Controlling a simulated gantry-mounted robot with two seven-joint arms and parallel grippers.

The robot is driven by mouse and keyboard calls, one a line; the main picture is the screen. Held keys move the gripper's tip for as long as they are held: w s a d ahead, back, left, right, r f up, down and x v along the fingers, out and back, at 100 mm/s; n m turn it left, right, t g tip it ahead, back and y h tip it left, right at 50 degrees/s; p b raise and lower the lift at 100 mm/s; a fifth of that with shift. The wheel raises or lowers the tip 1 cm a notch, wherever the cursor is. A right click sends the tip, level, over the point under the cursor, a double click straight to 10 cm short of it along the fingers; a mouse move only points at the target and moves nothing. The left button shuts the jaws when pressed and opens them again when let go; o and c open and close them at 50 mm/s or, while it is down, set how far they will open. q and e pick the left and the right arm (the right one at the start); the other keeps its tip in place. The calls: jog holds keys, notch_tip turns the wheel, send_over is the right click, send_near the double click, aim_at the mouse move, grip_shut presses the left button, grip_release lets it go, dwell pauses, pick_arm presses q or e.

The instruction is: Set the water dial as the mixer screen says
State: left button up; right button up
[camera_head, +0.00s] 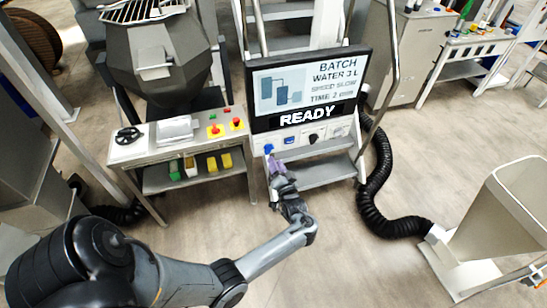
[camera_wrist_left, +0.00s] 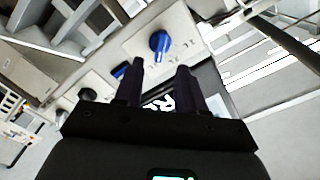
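The mixer screen (camera_head: 308,88) reads BATCH, WATER 3 L, SPEED SLOW, a TIME line that looks like 2 min, and READY. Below it is a pale control strip with a blue dial (camera_head: 268,148) at its left end. In the left wrist view the blue dial (camera_wrist_left: 160,42) sits on a light plate with small markings that I cannot read. My left gripper (camera_head: 275,162) is just below and in front of the dial. In the wrist view its two dark fingers (camera_wrist_left: 160,66) are apart, with the dial beyond their tips and nothing between them. My right gripper is not in view.
Beside the dial are a smaller blue control (camera_head: 289,140) and a black knob (camera_head: 312,139). A bench (camera_head: 150,150) with red buttons and a black handwheel stands left. A black hose (camera_head: 375,185) runs along the floor at right. Metal rails flank the screen.

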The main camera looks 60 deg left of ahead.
pick_arm(q)
jog(key=shift+v, duration=2.45)
